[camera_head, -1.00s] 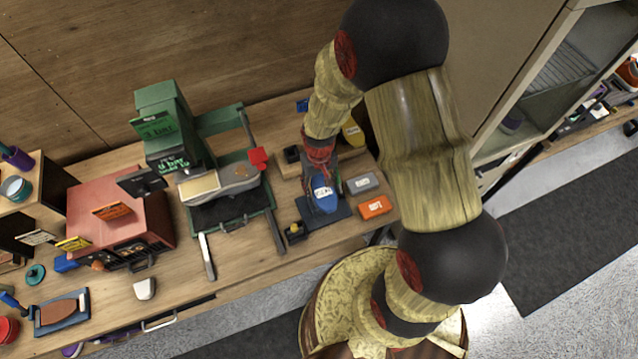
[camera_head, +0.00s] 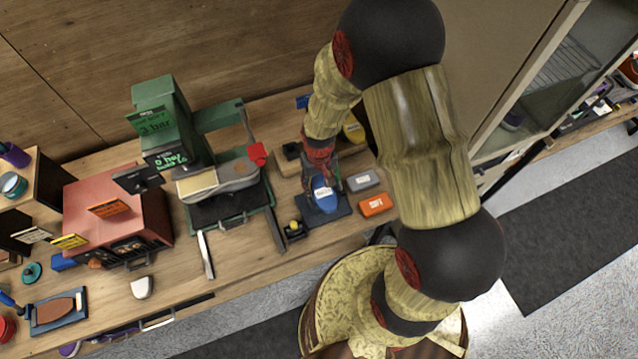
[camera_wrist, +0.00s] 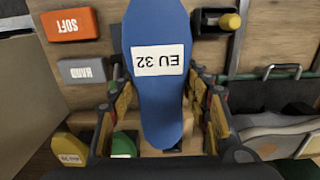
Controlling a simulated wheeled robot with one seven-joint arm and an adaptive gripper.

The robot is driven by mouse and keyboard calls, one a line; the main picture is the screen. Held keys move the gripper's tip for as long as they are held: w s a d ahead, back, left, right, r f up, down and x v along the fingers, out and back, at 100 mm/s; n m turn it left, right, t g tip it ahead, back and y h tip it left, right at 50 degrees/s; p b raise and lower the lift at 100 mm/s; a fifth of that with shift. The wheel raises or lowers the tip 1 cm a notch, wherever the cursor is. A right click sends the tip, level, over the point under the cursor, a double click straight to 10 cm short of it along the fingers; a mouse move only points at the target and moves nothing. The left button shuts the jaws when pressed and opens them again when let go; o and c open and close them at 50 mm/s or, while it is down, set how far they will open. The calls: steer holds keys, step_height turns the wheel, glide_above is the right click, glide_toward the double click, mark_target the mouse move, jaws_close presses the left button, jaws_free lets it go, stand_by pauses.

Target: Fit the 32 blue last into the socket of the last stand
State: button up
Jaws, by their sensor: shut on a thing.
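The blue last (camera_head: 325,197), labelled EU 32, is in my gripper (camera_head: 321,172), over the dark base plate of the last stand (camera_head: 342,209). In the wrist view, the blue last (camera_wrist: 162,95) points its wide end up the picture and its label reads upside down. My gripper (camera_wrist: 160,103) has a finger on each side of it and is shut on it. Part of the dark stand (camera_wrist: 115,45) shows beside the last. The socket is hidden under the last, so I cannot tell whether the last is seated in it.
A grey HARD block (camera_head: 364,181) and an orange SOFT block (camera_head: 375,205) lie right of the stand. A yellow last (camera_head: 353,131) stands behind; a green one (camera_wrist: 124,145) shows in the wrist view. A green press (camera_head: 160,120) with a shoe (camera_head: 232,180) is left.

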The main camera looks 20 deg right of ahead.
steer(key=shift+f+b, duration=0.8)
steer(key=shift+f, duration=0.35)
steer(key=o, duration=1.6)
steer(key=shift+r, duration=0.1)
step_height(320, 180, up, 12)
steer(key=shift+f, duration=0.1)
steer(key=s+g, duration=0.1)
steer(key=s, duration=0.2)
steer(key=shift+s, duration=0.25)
steer(key=s+r+t+b, duration=0.6)
steer(key=s+r+b, duration=0.3)
steer(key=b, duration=0.8)
steer(key=shift+s+r+t, duration=0.3)
steer(key=shift+s, duration=0.3)
